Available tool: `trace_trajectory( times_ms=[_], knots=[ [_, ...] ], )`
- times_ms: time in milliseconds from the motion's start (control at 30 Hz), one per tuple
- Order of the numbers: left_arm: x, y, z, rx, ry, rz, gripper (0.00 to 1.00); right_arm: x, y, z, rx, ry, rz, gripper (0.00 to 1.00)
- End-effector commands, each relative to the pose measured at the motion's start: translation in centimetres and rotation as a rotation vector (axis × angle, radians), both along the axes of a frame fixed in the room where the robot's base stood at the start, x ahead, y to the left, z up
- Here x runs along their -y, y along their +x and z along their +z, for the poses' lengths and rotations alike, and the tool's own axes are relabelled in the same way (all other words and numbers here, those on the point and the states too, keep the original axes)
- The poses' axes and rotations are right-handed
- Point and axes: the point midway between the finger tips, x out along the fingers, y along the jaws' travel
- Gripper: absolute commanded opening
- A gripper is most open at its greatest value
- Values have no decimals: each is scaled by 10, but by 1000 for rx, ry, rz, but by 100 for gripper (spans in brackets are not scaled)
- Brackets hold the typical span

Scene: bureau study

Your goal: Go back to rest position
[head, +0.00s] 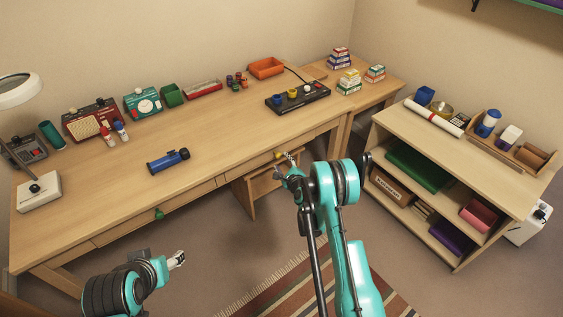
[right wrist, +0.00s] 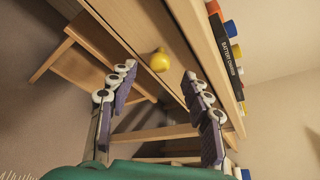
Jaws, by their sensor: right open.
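My right gripper (head: 288,167) is at the front edge of the desk (head: 225,150), near the yellow drawer knob (head: 277,154). In the right wrist view the two fingers of the right gripper (right wrist: 160,76) are spread apart with nothing between them. The yellow knob (right wrist: 160,60) shows beyond the fingertips there, apart from them. My left gripper (head: 177,260) is low in front of the desk, over the floor at the left. It is small in the head view and its jaw opening is unclear.
A blue flashlight (head: 168,161) lies on the desk, and a battery charger (head: 297,97) stands toward its right end. A green knob (head: 160,214) is on the left drawer. A shelf unit (head: 455,150) stands at the right. A striped rug (head: 285,290) covers the floor.

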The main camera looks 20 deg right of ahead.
Motion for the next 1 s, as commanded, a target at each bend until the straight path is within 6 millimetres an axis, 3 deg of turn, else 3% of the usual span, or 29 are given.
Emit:
trace_trajectory(
  times_ms=[333,467,633,767,1000],
  knots=[
    [0,0,0,0,0,0,56,0,0,1,-1,-2,1,49],
    [0,0,0,0,0,0,56,-4,1,18,-12,-55,25,49],
    [0,0,0,0,0,0,56,-19,-7,78,-56,-267,124,49],
    [0,0,0,0,0,0,56,-32,-28,130,-99,-479,230,49],
    [0,0,0,0,0,0,56,-52,-97,207,-165,-855,445,49]
  ],
)
